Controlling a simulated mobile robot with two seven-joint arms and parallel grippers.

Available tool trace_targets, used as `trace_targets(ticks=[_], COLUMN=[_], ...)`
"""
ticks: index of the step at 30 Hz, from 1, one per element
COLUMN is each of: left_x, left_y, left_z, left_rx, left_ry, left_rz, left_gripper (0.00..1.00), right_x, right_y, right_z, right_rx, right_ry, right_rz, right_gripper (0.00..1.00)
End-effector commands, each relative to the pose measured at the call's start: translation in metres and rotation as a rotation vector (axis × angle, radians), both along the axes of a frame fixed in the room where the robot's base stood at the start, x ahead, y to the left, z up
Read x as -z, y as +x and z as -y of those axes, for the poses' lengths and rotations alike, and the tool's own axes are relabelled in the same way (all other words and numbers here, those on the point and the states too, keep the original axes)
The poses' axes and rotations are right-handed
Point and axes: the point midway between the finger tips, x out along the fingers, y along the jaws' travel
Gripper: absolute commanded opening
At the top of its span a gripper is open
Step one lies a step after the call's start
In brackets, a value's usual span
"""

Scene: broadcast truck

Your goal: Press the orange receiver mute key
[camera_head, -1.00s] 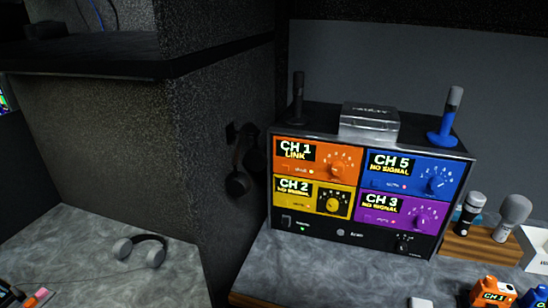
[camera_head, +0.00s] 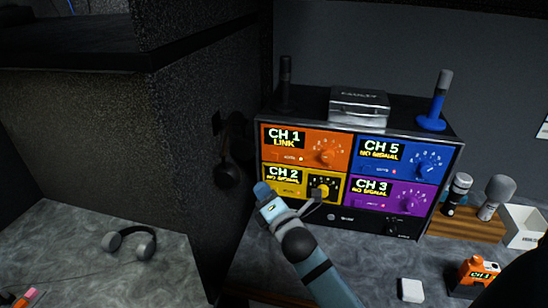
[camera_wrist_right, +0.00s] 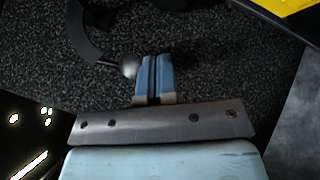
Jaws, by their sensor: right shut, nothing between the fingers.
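The orange receiver (camera_head: 310,146) is the upper left panel of the rack, with a "CH 1 LINK" display and a round knob. Its small mute key (camera_head: 278,156) sits under the display, left of the lettering. My right gripper (camera_head: 262,189) is shut and empty, its blue fingertips in front of the lower left edge of the yellow panel, below and left of the orange key. In the wrist view the shut fingertips (camera_wrist_right: 153,60) show against the dark speckled wall, touching nothing that I can make out. My left gripper is not in view.
The yellow receiver (camera_head: 284,184) lies just below the orange one; its corner shows in the wrist view. Blue (camera_head: 397,150) and purple (camera_head: 410,196) receivers are at right. Headphones (camera_head: 226,172) hang on the dark wall at left. Microphones (camera_head: 496,190) stand right of the rack.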

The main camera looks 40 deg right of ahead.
Motion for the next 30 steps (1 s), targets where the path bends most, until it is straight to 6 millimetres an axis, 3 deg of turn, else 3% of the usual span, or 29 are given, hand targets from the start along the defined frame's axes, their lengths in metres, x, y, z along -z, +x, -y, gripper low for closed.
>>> trace_targets(ticks=[4, 17, 30], left_x=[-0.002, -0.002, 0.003], left_y=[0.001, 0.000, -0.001], left_z=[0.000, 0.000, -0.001], left_rx=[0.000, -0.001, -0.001], left_ry=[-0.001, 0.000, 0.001], left_rz=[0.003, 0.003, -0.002], left_gripper=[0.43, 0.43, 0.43], right_x=[-0.007, -0.006, -0.006], right_y=[0.005, 0.008, 0.044], right_z=[-0.001, 0.002, 0.045], right_rx=[-0.001, -0.001, -0.001], right_ry=[-0.072, -0.076, -0.077], right_rz=[0.035, 0.037, 0.036], right_gripper=[0.00, 0.00, 0.00])
